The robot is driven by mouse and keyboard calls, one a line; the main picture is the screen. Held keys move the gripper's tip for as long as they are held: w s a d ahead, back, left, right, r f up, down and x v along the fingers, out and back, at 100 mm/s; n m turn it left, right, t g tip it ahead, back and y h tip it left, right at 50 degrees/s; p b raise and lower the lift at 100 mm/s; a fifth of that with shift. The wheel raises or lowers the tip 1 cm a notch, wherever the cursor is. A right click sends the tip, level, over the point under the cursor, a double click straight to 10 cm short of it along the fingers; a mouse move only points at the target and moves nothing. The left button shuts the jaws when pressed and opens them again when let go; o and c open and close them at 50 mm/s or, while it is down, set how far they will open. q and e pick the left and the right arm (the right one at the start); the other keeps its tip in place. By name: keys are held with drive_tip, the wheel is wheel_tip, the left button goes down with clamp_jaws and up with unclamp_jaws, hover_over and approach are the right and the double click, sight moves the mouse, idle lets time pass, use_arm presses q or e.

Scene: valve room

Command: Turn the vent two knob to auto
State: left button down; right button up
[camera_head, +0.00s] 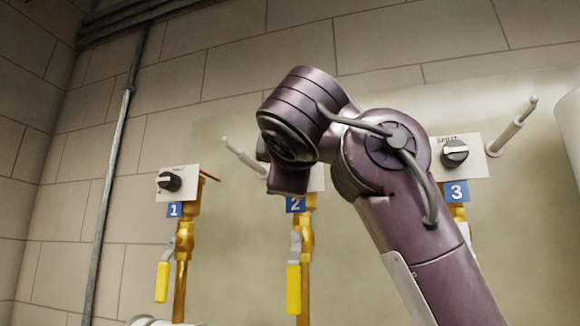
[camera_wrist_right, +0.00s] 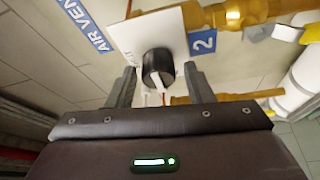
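The vent two knob (camera_wrist_right: 157,66) is round and black with a white pointer bar, on a white plate (camera_wrist_right: 126,36) beside a blue "2" tag (camera_wrist_right: 203,42). My right gripper (camera_wrist_right: 161,78) is open. The knob appears between its two fingertips, with a visible gap on each side; I cannot tell whether the tips reach around it. The pointer bar points toward the gripper's palm in the wrist view. In the head view my right arm hides this knob and most of its plate; only the plate's edge (camera_head: 316,178) and the "2" tag (camera_head: 295,204) show. My left gripper is out of view.
Vent one's knob (camera_head: 169,181) is at the left and vent three's knob (camera_head: 455,153) at the right. Brass pipes with yellow lever handles (camera_head: 294,289) hang below the plates. White rods (camera_head: 243,158) stick out near vents two and three.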

drive_tip(key=shift+o, duration=0.2)
drive_tip(key=shift+s, duration=0.1)
drive_tip(key=s+b, duration=0.3)
drive_tip(key=s, duration=0.4)
drive_tip(key=shift+s+d+f, duration=0.25)
drive_tip(key=shift+s, duration=0.05)
